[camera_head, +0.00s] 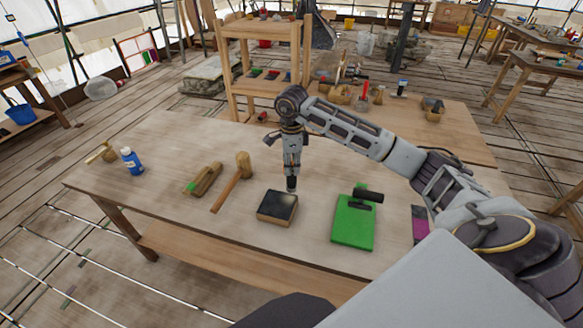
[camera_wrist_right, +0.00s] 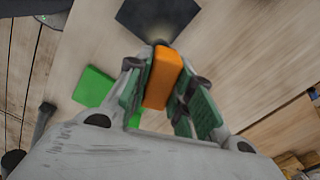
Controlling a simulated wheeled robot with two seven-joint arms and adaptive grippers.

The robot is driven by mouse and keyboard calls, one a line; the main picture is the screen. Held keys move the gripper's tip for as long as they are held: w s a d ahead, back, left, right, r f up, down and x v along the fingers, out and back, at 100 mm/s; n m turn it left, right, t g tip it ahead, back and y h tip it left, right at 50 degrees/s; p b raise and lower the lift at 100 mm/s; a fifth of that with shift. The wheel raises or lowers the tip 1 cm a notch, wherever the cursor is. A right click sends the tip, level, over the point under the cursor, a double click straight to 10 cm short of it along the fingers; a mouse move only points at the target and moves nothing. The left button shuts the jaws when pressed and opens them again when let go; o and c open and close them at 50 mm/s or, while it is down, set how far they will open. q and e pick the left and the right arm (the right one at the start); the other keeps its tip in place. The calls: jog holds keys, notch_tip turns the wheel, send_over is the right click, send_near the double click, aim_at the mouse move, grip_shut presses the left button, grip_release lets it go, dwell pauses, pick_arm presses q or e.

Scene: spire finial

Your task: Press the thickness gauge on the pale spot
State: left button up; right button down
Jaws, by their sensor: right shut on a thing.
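The orange thickness gauge (camera_wrist_right: 162,77) is held between the fingers of my right gripper (camera_wrist_right: 163,88), seen in the right wrist view. In the head view my right gripper (camera_head: 291,183) points straight down over the far right part of a dark-topped block (camera_head: 274,208). The block's dark top also shows in the right wrist view (camera_wrist_right: 150,14), just beyond the gauge. A faint pale patch (camera_wrist_right: 159,42) shows at the gauge's far end. I cannot tell whether the gauge touches the block. My left gripper is not in view.
A green board (camera_head: 352,230) with a black-handled tool (camera_head: 366,194) lies right of the block.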

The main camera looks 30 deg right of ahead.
aim_at(292, 174)
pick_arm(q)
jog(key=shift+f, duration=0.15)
pick_arm(e)
jog(key=shift+f, duration=0.1)
jog(key=shift+f+b, duration=1.45)
jog(key=shift+f, duration=0.75)
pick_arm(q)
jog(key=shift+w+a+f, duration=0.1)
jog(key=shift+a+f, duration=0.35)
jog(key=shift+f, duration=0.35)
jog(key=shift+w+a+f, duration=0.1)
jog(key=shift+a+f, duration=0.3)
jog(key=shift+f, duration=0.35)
pick_arm(e)
jog(key=c, duration=1.2)
grip_release()
jog(key=shift+o, duration=0.2)
jog(key=shift+r, duration=0.55)
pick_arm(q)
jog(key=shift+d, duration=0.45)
pick_arm(e)
jog(key=shift+r, duration=5.45)
